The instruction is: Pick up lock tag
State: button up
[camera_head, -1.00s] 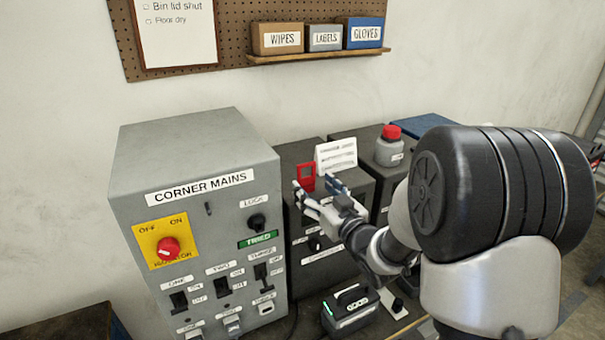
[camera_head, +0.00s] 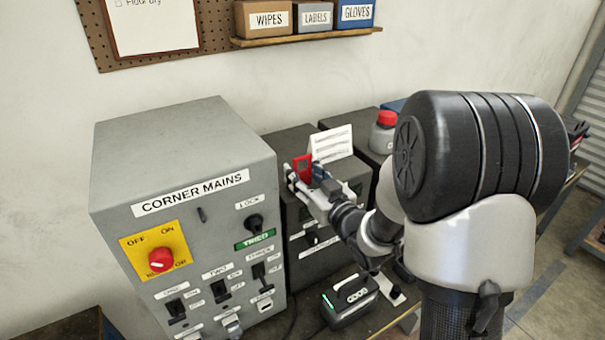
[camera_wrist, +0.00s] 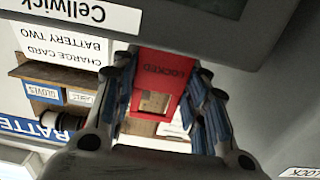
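The lock tag (camera_wrist: 160,85) is red, marked "LOCKED", with a cut-out window. In the wrist view it stands between my gripper's two blue-padded fingers (camera_wrist: 167,85). In the head view the red tag (camera_head: 303,167) is by the top of a dark box, just left of a white card. My gripper (camera_head: 305,173) reaches it from the front right, one finger on each side. The fingers are spread about the tag's width and very close to its edges. I cannot tell whether both pads touch it.
The white card (camera_head: 330,143) stands close behind the tag. The grey "CORNER MAINS" cabinet (camera_head: 180,150) rises at the left. A red-capped bottle (camera_head: 383,137) is to the right. A black device (camera_head: 350,300) lies below. A shelf with boxes (camera_head: 310,34) is on the wall.

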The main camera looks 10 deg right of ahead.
jog(key=shift+c, duration=1.2)
notch_tip(320, 180, up, 20)
jog(key=p, duration=0.5)
